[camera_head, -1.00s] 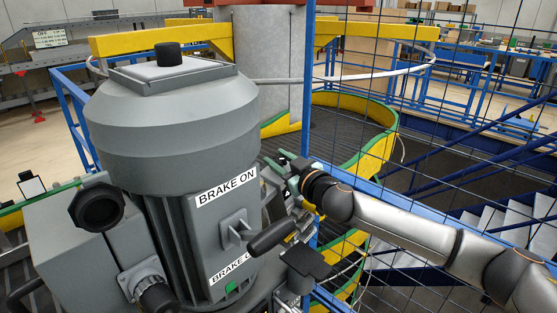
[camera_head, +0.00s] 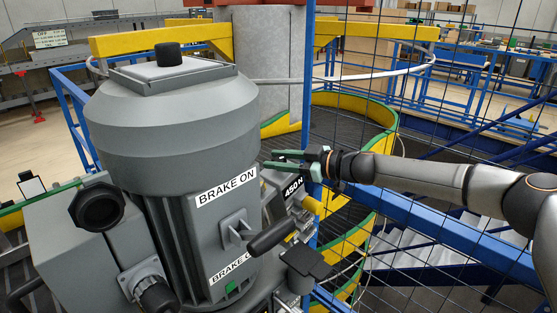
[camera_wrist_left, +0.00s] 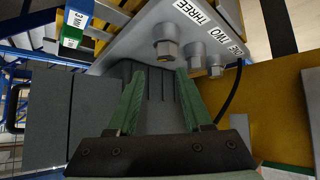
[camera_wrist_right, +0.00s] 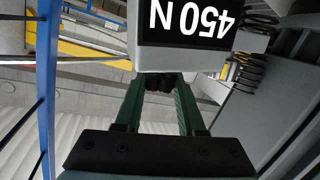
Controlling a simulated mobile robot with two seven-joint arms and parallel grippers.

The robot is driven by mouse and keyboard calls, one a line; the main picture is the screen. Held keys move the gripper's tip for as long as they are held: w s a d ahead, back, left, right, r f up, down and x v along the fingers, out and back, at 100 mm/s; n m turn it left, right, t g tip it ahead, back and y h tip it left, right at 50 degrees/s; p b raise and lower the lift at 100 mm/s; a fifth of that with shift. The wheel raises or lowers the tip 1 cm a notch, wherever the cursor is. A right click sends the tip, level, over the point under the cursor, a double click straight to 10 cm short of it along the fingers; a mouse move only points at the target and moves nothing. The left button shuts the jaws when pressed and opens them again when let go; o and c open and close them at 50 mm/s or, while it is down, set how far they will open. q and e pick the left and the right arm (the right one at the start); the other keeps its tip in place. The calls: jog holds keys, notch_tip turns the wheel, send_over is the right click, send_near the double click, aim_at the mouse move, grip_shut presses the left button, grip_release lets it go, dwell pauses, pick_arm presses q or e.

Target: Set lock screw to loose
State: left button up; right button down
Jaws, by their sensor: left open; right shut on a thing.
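My right gripper (camera_head: 277,160) reaches in from the right, just above the block with the 450 N label (camera_head: 293,187). In the right wrist view its green fingers (camera_wrist_right: 161,82) are closed on a small dark knob (camera_wrist_right: 160,84) at the edge of the 450 N block (camera_wrist_right: 185,57). The knob looks like the lock screw, but no label on it shows, and its setting cannot be read. In the head view the fingers hide it. My left gripper (camera_wrist_left: 160,75) shows only in its wrist view, open and empty, with grey ribbed housing beyond it.
A grey motor (camera_head: 170,130) with BRAKE ON labels and a black lever (camera_head: 271,237) stands left of the right gripper. A blue mesh fence (camera_head: 440,110) lies close to the right arm. Numbered bolts (camera_wrist_left: 167,50) sit near the left gripper. Springs (camera_wrist_right: 248,70) flank the block.

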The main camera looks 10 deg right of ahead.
jog(key=shift+g, duration=0.4)
jog(key=c, duration=0.5)
grip_release()
jog(key=shift+n, duration=0.3)
